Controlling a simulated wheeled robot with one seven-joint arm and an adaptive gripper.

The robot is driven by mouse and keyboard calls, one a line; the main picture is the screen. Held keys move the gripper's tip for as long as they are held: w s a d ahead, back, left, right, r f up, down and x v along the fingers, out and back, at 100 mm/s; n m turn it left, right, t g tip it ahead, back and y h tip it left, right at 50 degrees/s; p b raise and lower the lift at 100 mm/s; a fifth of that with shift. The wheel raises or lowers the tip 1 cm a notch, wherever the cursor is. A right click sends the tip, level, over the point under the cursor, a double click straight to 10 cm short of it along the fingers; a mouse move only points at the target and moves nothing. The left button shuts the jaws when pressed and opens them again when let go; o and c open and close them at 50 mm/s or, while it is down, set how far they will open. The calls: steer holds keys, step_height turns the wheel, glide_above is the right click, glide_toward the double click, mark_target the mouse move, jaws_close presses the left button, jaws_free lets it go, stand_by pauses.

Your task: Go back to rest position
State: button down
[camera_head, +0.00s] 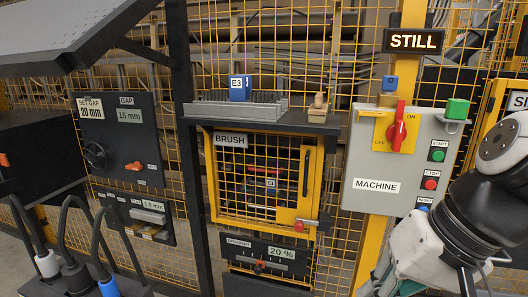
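My arm comes in from the right edge, in front of the lower right of the grey machine box (376,152). My gripper (385,284) is at the bottom right, pointing down and left. Its fingertips are partly cut off by the lower picture edge, so I cannot tell whether it is open or shut, or whether it holds anything.
The box has a red switch (398,126) on a yellow plate, start and stop buttons, and a green block (457,109) on its right ledge. A shelf (262,120) left of it bears a blue E3 block (239,88). Below is a closed yellow brush door (265,178).

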steer(key=s+d+n+g+h, duration=0.15)
steer(key=s+d+h, duration=0.3)
steer(key=s, duration=0.65)
step_height(320, 180, up, 16)
steer(key=t+p, duration=0.3)
steer(key=p, duration=1.2)
steer(key=shift+w+d+r+p, duration=0.15)
steer(key=shift+r+p, duration=0.05)
steer(key=shift+p, duration=0.2)
